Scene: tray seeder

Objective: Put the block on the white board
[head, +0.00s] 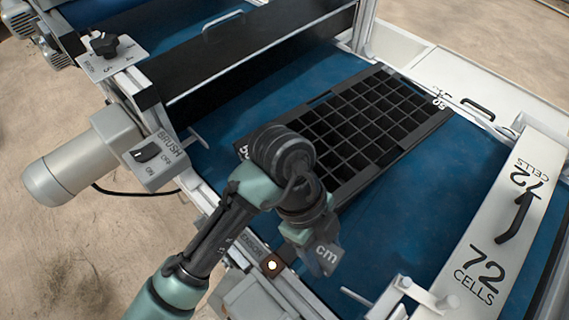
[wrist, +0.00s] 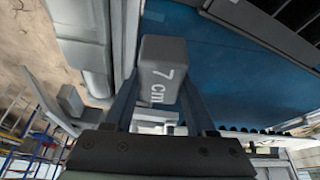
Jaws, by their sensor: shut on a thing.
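A grey block (wrist: 161,72) marked "7 cm" is held between the two fingers of my gripper (wrist: 160,100) in the wrist view. In the head view the block (head: 325,258) hangs at the end of my arm, with "cm" readable on it. It is near the front edge of the blue belt. A white board (head: 508,215) printed "72 CELLS" spans the belt at the right, with a black handle on it. The block is left of this board and apart from it. The fingertips are mostly hidden in the head view.
A black cell tray (head: 345,195) lies on the blue belt (head: 408,220), behind my arm. A grey motor and a BRUSH switch box (head: 155,160) are at the left. A white ledge (head: 440,75) runs along the back right. Bare belt lies between tray and board.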

